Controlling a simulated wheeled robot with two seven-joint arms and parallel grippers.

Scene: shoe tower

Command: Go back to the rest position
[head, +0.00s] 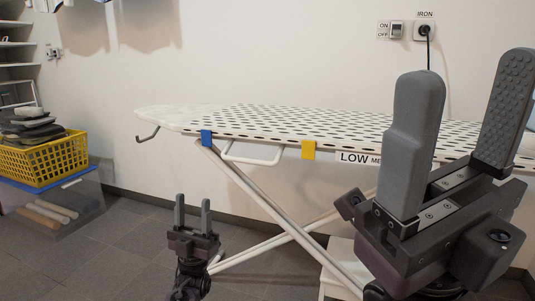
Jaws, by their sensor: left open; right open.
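My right gripper (460,115) is large and close to the camera at the right. Its two grey padded fingers point up and stand wide apart, with nothing between them. It covers part of the ironing board's right side. My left gripper (192,217) is smaller and lower, left of the middle, in front of the board's legs. Its two short fingers point up, apart and empty. No shoes can be made out in this view.
An ironing board (258,117) with a dotted cover stands along the wall on crossed white legs. A yellow basket (40,165) sits on a clear bin with a blue lid (75,178) at the left. A switch and socket (397,30) are on the wall. Grey floor is free at the lower left.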

